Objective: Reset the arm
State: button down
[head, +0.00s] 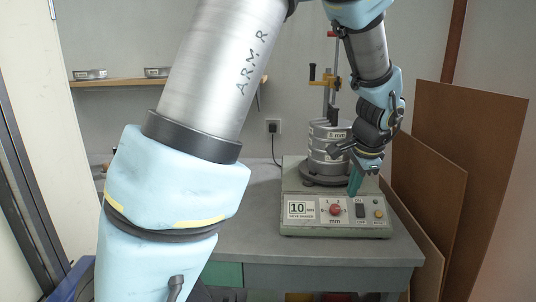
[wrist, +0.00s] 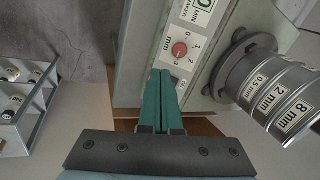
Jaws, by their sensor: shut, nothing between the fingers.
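My gripper (head: 354,190) hangs on the right of the head view, its teal fingers pointing down in front of a sieve shaker (head: 300,228). The fingers are shut with nothing between them. In the wrist view my gripper (wrist: 160,74) points at the shaker's front panel, near its red knob (wrist: 179,50). I cannot tell whether the fingertips touch the panel. My arm spans the head view and hides part of the bench and wall. A stack of metal sieves (head: 322,147) stands on the shaker, just left of the gripper; its labels show in the wrist view.
The grey bench (head: 250,236) is clear left of the shaker. Brown boards (head: 460,170) lean on the wall at right. A shelf (head: 120,83) holds two sieves (head: 90,74). A rack (wrist: 22,128) with small containers shows at left in the wrist view.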

jog(key=s+a+f+n+g, duration=0.1)
jog(key=s+a+n, duration=0.2)
jog(key=a+n, duration=0.4)
jog(key=s+a+f+n+g, duration=0.1)
jog(key=s+a+n, duration=0.3)
jog(key=a, duration=1.9)
jog(key=f+n, duration=0.1)
jog(key=n, duration=0.3)
jog(key=shift+a, duration=0.35)
jog(key=shift+f, duration=0.1)
